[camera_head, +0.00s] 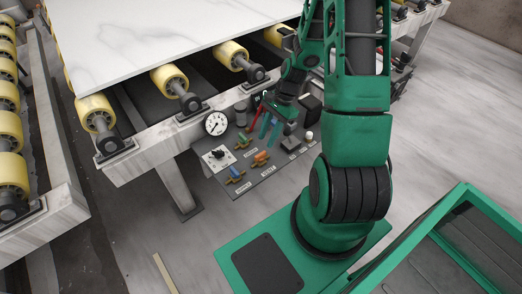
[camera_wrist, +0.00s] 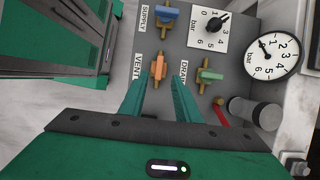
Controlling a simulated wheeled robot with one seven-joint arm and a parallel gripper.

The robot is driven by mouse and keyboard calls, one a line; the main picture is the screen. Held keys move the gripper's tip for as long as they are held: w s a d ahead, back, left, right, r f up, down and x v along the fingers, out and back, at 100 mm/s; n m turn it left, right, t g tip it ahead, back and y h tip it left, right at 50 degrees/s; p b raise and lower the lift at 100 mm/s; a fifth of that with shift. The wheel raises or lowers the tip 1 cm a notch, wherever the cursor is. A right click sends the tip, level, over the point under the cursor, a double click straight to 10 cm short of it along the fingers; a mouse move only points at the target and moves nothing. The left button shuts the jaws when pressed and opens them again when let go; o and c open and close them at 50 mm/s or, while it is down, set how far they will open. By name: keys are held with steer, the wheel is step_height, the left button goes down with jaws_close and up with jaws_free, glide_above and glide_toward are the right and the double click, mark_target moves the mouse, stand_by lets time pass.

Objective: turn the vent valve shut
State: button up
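The vent valve (camera_wrist: 159,68) has an orange handle on a brass body, beside the label VENT in the wrist view. Its handle looks in line with the body. In the head view, the vent valve (camera_head: 261,157) shows on the front of the grey panel. My gripper (camera_wrist: 159,85) is open and empty, with its two green fingers pointing at the vent valve, one tip to either side of its lower end. I cannot tell how far the tips are above the panel. In the head view my gripper (camera_head: 270,124) hangs over the panel's far part.
A blue-handled supply valve (camera_wrist: 167,14) and a green-handled drain valve (camera_wrist: 209,75) flank the vent valve. A knob dial (camera_wrist: 215,24), a pressure gauge (camera_wrist: 272,55) and a red lever (camera_wrist: 221,115) are near. The roller table with its white slab (camera_head: 160,35) stands behind the panel.

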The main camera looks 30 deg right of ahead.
mark_target(262, 152)
steer(key=x, duration=0.7)
steer(key=shift+f, duration=0.1)
jaws_close()
